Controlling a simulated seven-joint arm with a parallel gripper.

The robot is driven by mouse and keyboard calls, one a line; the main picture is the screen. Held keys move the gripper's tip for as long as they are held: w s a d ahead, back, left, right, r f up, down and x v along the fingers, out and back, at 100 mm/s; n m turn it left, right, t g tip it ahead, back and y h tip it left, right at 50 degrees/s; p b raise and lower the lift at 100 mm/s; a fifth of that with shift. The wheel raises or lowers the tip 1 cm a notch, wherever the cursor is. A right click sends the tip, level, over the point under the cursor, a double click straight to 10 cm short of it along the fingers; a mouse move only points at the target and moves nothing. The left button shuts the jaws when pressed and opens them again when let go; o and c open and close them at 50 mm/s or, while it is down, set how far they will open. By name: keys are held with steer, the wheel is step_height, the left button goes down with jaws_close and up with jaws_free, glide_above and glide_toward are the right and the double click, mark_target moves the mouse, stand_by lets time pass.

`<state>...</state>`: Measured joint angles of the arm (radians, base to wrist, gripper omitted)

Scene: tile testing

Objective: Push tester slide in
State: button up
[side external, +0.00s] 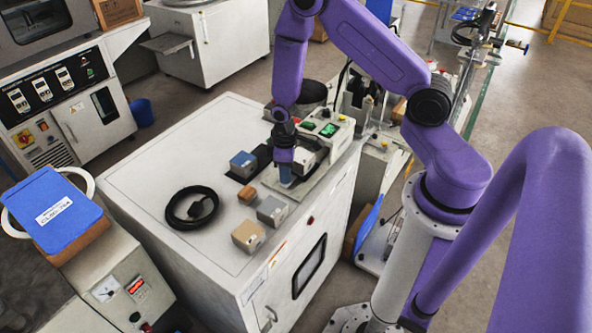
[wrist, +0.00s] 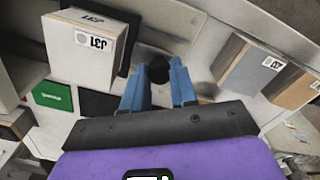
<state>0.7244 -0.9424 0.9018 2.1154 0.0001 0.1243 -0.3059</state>
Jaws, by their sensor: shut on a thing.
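The tester (side external: 327,128), a pale unit with a green screen, stands at the back right of the white cabinet top. Its light slide plate (side external: 291,197) lies in front of it; how far it extends is hard to tell. A white labelled block (side external: 304,161) sits at the slide, partly behind my gripper. It shows large in the wrist view (wrist: 88,52), beside a dark plate. My gripper (side external: 286,180) points down at the slide. In the wrist view, its blue fingers (wrist: 159,78) are closed around a dark knob (wrist: 159,66), largely hidden between them.
A blue-topped block (side external: 243,164) sits on a black pad. A small brown block (side external: 247,195), a grey block (side external: 272,210) and a tan block (side external: 248,236) stand nearby. A coiled black cable (side external: 192,207) lies left. The cabinet top's left part is clear.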

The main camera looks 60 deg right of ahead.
mark_target(297, 160)
steer(key=shift+d, duration=2.65)
steer(key=shift+d, duration=2.9)
steer(key=o, duration=0.7)
steer(key=shift+d, duration=0.1)
steer(key=shift+c, duration=0.2)
steer(key=shift+r, duration=0.1)
